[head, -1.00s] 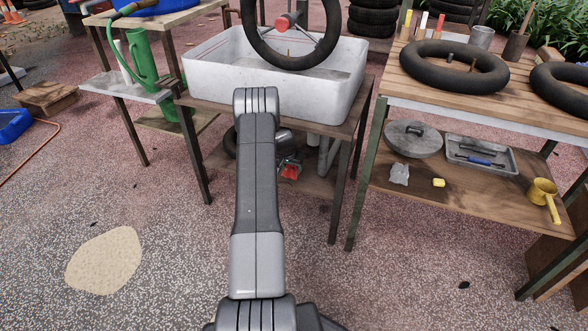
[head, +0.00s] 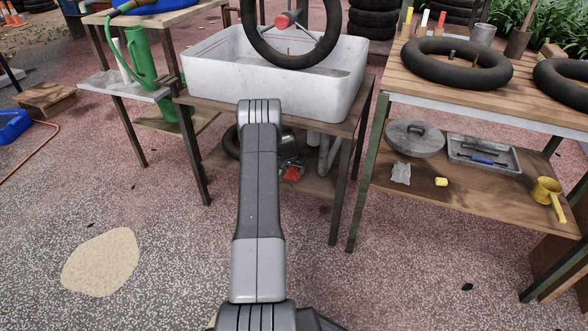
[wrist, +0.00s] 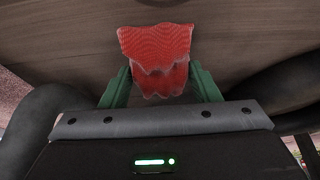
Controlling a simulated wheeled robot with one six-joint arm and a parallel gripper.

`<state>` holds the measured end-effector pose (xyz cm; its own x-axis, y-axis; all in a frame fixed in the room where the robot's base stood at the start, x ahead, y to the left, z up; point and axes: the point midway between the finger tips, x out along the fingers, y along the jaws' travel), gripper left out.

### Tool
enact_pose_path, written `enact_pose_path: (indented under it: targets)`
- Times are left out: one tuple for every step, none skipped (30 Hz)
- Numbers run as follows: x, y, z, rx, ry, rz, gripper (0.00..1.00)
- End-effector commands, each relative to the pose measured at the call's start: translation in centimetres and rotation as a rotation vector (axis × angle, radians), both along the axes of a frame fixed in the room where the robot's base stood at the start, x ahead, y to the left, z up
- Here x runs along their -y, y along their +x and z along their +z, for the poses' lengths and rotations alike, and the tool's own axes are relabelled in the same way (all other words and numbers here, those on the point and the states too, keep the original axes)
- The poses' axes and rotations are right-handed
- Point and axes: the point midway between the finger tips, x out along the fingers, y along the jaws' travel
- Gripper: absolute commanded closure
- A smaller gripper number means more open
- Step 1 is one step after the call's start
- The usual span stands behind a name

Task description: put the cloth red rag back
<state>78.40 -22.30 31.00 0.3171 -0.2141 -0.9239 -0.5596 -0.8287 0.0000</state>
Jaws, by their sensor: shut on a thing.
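The red rag (wrist: 157,48) is a crumpled red cloth between the green fingers of my gripper (wrist: 160,85) in the wrist view. My gripper is shut on it. In the head view the rag (head: 291,173) shows as a small red patch at my gripper (head: 292,164), low under the white basin and over the lower wooden shelf. A brown wooden surface lies behind the rag in the wrist view. I cannot tell whether the rag touches it. My own arm hides part of the shelf in the head view.
The white basin (head: 270,75) stands on the bench above, with a black tyre (head: 246,30) in it. Grey pipes (head: 328,150) stand right of my gripper, and a dark ring (head: 231,143) lies to its left. The bench legs (head: 338,190) stand close by.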

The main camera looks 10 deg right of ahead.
Motion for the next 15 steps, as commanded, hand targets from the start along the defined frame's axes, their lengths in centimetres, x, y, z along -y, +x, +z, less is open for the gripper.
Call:
enact_pose_path:
  targets:
    - [0.00, 0.00, 0.02, 0.000, 0.000, 0.000, 0.62]
    - [0.00, 0.00, 0.00, 0.000, 0.000, 0.000, 0.62]
    - [0.00, 0.00, -0.10, 0.000, 0.000, 0.000, 0.62]
    - [0.00, 0.00, -0.21, 0.000, 0.000, 0.000, 0.62]
    - [0.00, 0.00, -0.33, 0.000, 0.000, 0.000, 0.62]
    - [0.00, 0.00, -0.44, 0.000, 0.000, 0.000, 0.62]
    - [0.00, 0.00, -0.52, 0.000, 0.000, 0.000, 0.62]
    - [0.00, -0.01, -0.48, 0.000, 0.000, 0.000, 0.42]
    - [0.00, 0.00, -0.37, 0.000, 0.000, 0.000, 0.34]
    - [-0.01, -0.01, -0.36, 0.000, 0.000, 0.000, 0.28]
    - [-0.01, -0.01, -0.36, 0.000, 0.000, 0.000, 0.23]
    - [-0.01, -0.01, -0.36, 0.000, 0.000, 0.000, 0.22]
    - [-0.01, -0.01, -0.36, 0.000, 0.000, 0.000, 0.22]
    - [-0.01, -0.01, -0.36, 0.000, 0.000, 0.000, 0.22]
    - [0.00, 0.00, -0.36, 0.000, 0.000, 0.000, 0.22]
